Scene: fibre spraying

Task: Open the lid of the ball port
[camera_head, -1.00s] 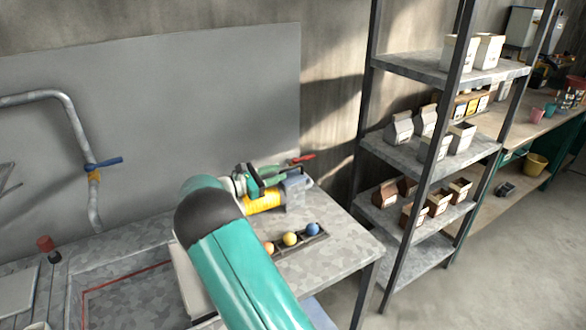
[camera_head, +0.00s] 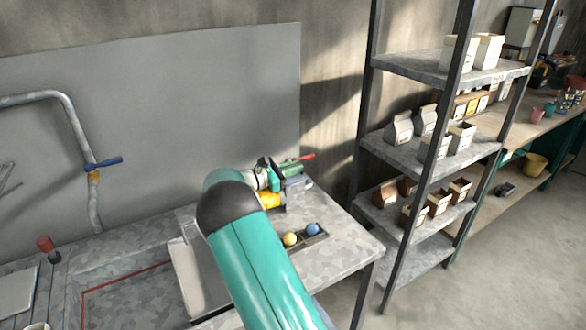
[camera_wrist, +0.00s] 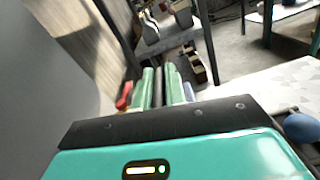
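The spraying device stands at the back of the table, with a yellow cylinder (camera_head: 269,200) and a grey-blue body (camera_head: 300,184). A red handle (camera_head: 304,157) shows behind it and also in the wrist view (camera_wrist: 124,96), left of the fingers. I cannot make out the ball port's lid; my arm and gripper cover part of the device. My gripper (camera_head: 290,169) is above the device, its fingers pointing right. In the wrist view its green fingers (camera_wrist: 158,86) lie close together with a dark strip between them. Whether they hold anything is unclear.
A dark holder with a yellow ball (camera_head: 290,239) and a blue ball (camera_head: 313,229) lies on the table (camera_head: 340,255). A metal shelf (camera_head: 430,158) with cartons stands to the right. A pipe with a blue-handled valve (camera_head: 103,163) is at left.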

